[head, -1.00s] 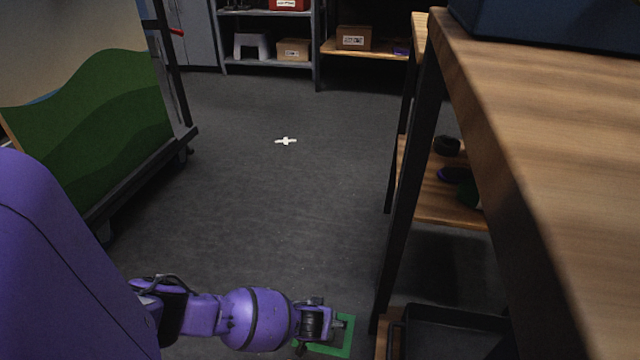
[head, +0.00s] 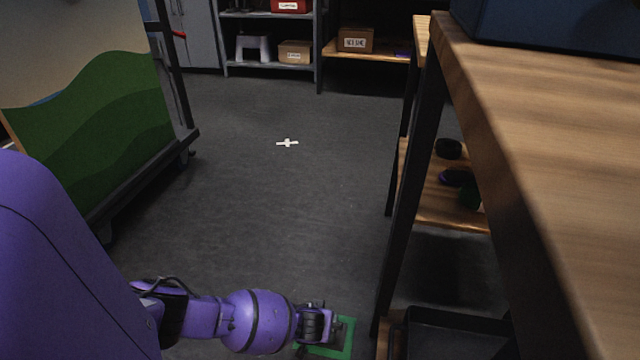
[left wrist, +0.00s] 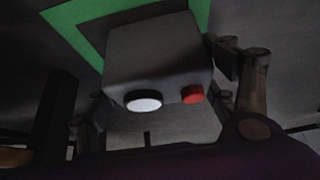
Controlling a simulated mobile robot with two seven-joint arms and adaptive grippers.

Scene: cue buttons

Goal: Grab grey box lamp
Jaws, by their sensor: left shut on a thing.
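The grey box lamp (left wrist: 160,60) fills the middle of the left wrist view. Its near face carries a white round lens (left wrist: 144,101) and a red button (left wrist: 192,94). My left gripper (left wrist: 165,115) has a finger on each side of the box and is shut on it. In the head view my left gripper (head: 322,325) is low at the bottom centre, over a green square outline on the floor (head: 346,338). The box cannot be made out clearly there. My right gripper is in neither view.
A wooden table (head: 560,150) with dark legs stands at the right, close to my left gripper. A wheeled board with green hills (head: 100,130) stands at the left. Shelves with boxes (head: 295,52) are at the back. The floor between, with a white cross (head: 287,143), is clear.

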